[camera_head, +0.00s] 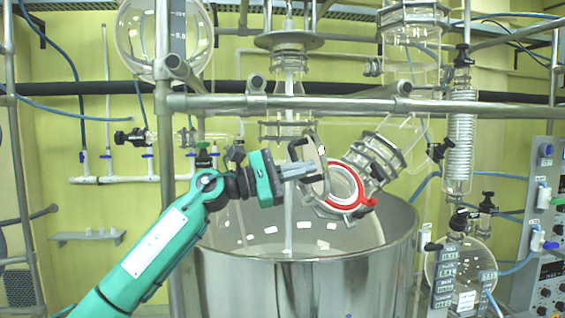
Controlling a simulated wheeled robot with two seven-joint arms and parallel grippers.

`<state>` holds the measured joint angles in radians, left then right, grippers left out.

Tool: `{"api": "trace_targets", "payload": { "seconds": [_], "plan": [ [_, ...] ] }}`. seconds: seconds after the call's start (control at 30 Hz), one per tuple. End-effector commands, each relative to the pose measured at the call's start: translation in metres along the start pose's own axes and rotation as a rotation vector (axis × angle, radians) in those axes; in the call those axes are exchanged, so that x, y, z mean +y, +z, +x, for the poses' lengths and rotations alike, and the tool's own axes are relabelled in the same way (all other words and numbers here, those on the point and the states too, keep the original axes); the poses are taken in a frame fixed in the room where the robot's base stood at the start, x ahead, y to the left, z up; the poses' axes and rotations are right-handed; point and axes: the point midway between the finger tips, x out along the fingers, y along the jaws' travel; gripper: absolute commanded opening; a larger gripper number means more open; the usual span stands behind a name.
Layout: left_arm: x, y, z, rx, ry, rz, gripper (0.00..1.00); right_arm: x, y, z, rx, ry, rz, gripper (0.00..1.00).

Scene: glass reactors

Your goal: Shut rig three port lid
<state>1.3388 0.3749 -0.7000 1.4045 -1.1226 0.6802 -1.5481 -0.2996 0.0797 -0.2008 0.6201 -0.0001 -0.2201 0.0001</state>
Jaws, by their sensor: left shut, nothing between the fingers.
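The port of the glass reactor is a tilted clear neck (375,155) with metal clamp rings, right of centre. Its mouth faces down and left toward me, with a red ring (366,200) around it. A grey curved piece with a dark bracket (318,150), apparently the lid and its handle, stands at the mouth's left side; I cannot tell clearly how far it is from the rim. My left gripper (313,168) is shut and empty, its fingertips at this grey piece; whether they touch is unclear. My right gripper is not in view.
A large open steel vessel (290,285) stands below. A metal rail (350,105) crosses above the port. A glass coil condenser (460,150) and round flask (460,268) stand at right, beside control panels (548,200). A vertical post (166,130) stands behind my left arm.

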Motion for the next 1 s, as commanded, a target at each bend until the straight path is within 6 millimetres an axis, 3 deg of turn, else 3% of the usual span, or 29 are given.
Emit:
{"api": "trace_targets", "payload": {
  "seconds": [0.17,0.73,1.0],
  "plan": [
    [0.000,0.000,0.011,0.000,-0.001,-0.002,0.00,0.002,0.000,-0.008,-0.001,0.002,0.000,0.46],
    [-0.002,0.000,0.017,-0.002,-0.001,-0.002,0.00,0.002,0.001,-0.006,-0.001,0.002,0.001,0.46],
    [-0.006,0.006,0.049,-0.016,-0.011,-0.004,0.00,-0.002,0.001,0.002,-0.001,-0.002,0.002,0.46]
  ]
}}
